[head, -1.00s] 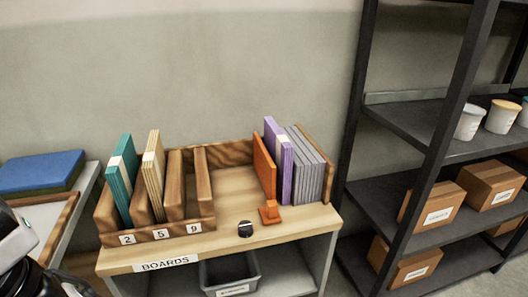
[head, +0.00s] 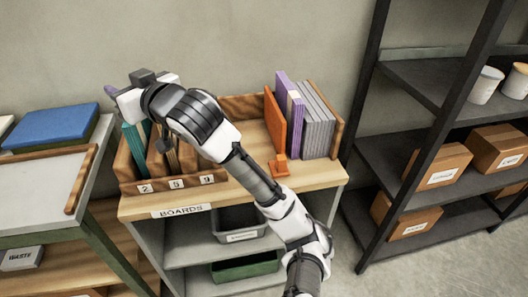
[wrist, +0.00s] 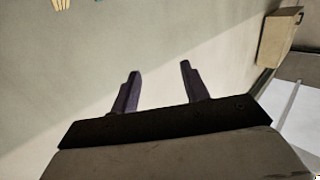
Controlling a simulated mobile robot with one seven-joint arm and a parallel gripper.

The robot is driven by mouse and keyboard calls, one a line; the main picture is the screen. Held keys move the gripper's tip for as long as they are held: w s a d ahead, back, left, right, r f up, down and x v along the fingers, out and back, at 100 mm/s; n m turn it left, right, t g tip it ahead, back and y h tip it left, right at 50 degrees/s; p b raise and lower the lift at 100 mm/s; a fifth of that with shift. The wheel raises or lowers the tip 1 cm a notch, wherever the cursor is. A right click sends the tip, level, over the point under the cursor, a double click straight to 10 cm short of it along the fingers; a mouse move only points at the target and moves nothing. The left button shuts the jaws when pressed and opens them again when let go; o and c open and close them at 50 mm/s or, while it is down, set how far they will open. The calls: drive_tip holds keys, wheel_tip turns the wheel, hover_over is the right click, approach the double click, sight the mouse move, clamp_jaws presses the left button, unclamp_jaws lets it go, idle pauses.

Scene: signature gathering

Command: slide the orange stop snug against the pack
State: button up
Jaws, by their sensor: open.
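The orange stop (head: 275,122) is an upright plate with a small orange foot (head: 279,166) at its front, on the shelf unit's wooden top. The pack (head: 315,122), purple and grey boards, stands just to its right. I cannot tell whether a narrow gap separates stop and pack. My gripper is raised above the left end of the unit, over the teal boards, well left of the stop. In the wrist view my gripper (wrist: 158,72) is open and empty, with two purple-grey fingers apart before a plain wall.
A numbered wooden rack (head: 178,184) holds teal and cream boards, partly hidden by my arm. A wooden end board (head: 337,121) stands right of the pack. A dark shelving rack (head: 378,140) rises at right. A blue slab (head: 52,126) lies on the left table.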

drive_tip(key=w+d+f+m+h, duration=0.2)
drive_tip(key=w+d+f+h, duration=0.1)
drive_tip(key=d, duration=0.3)
drive_tip(key=w+d+f+m+h, duration=0.1)
drive_tip(key=w+d+f+h, duration=0.2)
drive_tip(key=d, duration=0.2)
drive_tip(key=m+g+h+p, duration=0.2)
drive_tip(key=m+g+h, duration=0.3)
drive_tip(key=h, duration=0.2)
approach(281, 157)
drive_tip(key=b+x, duration=0.2)
drive_tip(key=x, duration=0.8)
drive_tip(key=shift+f, duration=0.15)
clamp_jaws()
